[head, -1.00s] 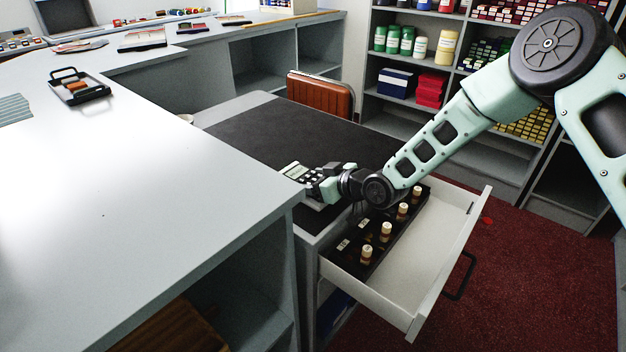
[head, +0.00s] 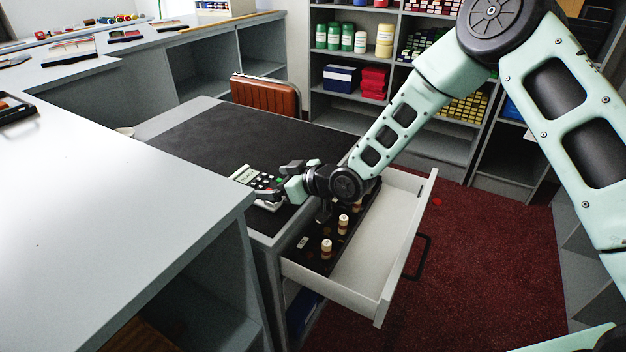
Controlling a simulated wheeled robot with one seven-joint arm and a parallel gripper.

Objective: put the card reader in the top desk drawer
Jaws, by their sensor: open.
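The card reader (head: 246,176), pale with dark keys and a green one, lies on the dark desk top (head: 215,135) near its front edge. My gripper (head: 272,194) is low over the desk at the reader's right end, jaws open. Its fingers overlap that end in the picture, so I cannot tell whether they touch it. The top desk drawer (head: 364,268) is pulled out, below and to the right of my gripper. A dark tray (head: 312,258) with small brown bottles takes up its left side. My wrist hides part of the tray.
The drawer's right side is bare. A pale counter (head: 120,190) stands close on the left, higher than the desk. A brown chair (head: 266,96) is behind the desk. Shelves with jars and boxes line the back. Red carpet (head: 480,260) lies open to the right.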

